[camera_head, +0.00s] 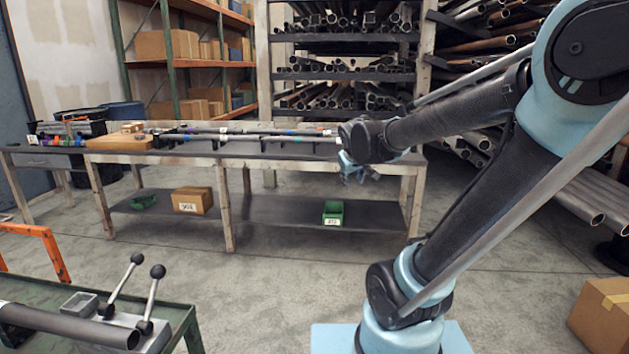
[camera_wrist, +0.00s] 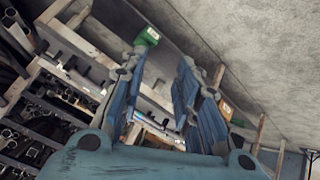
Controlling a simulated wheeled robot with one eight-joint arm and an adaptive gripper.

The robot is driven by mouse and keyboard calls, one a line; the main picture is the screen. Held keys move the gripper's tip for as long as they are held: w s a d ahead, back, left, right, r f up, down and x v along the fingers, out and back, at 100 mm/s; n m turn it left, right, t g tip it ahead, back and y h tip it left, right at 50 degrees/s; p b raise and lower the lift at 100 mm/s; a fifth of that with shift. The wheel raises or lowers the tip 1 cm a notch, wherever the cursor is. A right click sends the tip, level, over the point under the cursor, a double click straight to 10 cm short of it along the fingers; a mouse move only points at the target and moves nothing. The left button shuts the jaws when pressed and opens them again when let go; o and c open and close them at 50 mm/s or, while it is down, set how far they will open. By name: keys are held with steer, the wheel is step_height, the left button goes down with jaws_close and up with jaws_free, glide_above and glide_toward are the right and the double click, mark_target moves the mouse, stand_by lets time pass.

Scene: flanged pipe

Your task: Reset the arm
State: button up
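My gripper (camera_head: 355,172) is in front of the right end of the long workbench, small and partly hidden by my wrist in the head view. In the wrist view, my gripper (camera_wrist: 162,68) has its blue fingers apart, with nothing between them. My arm reaches out from the right side of the head view, bent at the elbow. A grey pipe (camera_head: 65,325) lies at the lower left, beside a fixture with two black-knobbed levers (camera_head: 150,295). No flange can be made out on it.
The workbench (camera_head: 270,155) carries long rods and a brown block. Its lower shelf (camera_head: 270,212) holds a cardboard box (camera_head: 192,201) and a green bin (camera_head: 333,213), also in the wrist view (camera_wrist: 148,37). Pipe racks (camera_head: 345,60) stand behind. A carton (camera_head: 603,315) is lower right. The middle floor is clear.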

steer(key=s+d+f+m+g, duration=0.2)
steer(key=s+f, duration=0.5)
steer(key=s, duration=0.5)
steer(key=s+d+f+m+g, duration=0.2)
steer(key=s+d+f+g, duration=0.2)
steer(key=s+f, duration=0.3)
steer(key=s, duration=0.5)
steer(key=shift+s+d+y, duration=0.35)
steer(key=shift+d+y, duration=0.05)
